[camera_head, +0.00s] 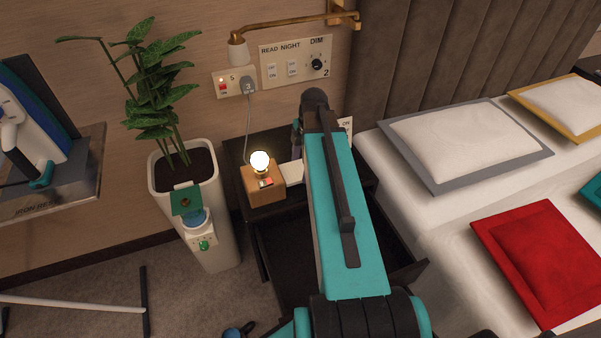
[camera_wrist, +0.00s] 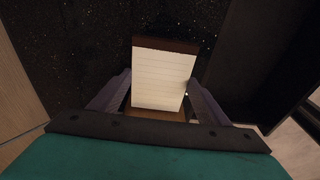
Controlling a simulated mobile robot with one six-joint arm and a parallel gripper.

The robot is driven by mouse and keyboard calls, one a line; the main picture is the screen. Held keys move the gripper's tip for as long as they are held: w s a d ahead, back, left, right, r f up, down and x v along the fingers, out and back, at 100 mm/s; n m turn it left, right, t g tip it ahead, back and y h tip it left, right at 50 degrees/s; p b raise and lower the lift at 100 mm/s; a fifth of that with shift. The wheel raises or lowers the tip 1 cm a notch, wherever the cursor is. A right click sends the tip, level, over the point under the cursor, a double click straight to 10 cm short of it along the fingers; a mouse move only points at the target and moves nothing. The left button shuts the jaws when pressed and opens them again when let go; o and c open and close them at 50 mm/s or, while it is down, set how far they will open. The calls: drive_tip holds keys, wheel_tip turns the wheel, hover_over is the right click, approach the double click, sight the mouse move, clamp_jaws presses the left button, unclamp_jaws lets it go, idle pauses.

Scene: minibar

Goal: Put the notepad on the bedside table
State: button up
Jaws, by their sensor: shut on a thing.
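The notepad (camera_wrist: 160,78), white lined paper with a dark brown top band, stands out between the fingers of my gripper (camera_wrist: 158,92) in the wrist view. The gripper is shut on it. Dark speckled surface lies behind the notepad; whether they touch is unclear. In the head view my teal arm reaches over the dark bedside table (camera_head: 276,148) and hides most of the gripper. A pale patch (camera_head: 291,172) shows on the table left of my arm; I cannot tell if it is the notepad.
A wooden block lamp (camera_head: 264,186) with a lit bulb stands on the table's left part. A drawer (camera_head: 287,255) below is pulled out. A white planter (camera_head: 205,215) stands left, the bed (camera_head: 415,225) right. A small white card (camera_head: 346,128) is behind my arm.

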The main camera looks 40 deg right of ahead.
sight(302, 169)
drive_tip(key=shift+f, duration=1.8)
drive_tip(key=shift+f, duration=0.1)
drive_tip(key=o, duration=1.1)
wheel_tip(302, 169, up, 12)
drive_tip(key=d, duration=0.1)
drive_tip(key=shift+s+d, duration=0.2)
drive_tip(key=shift+d, duration=0.2)
drive_tip(key=shift+p, duration=0.3)
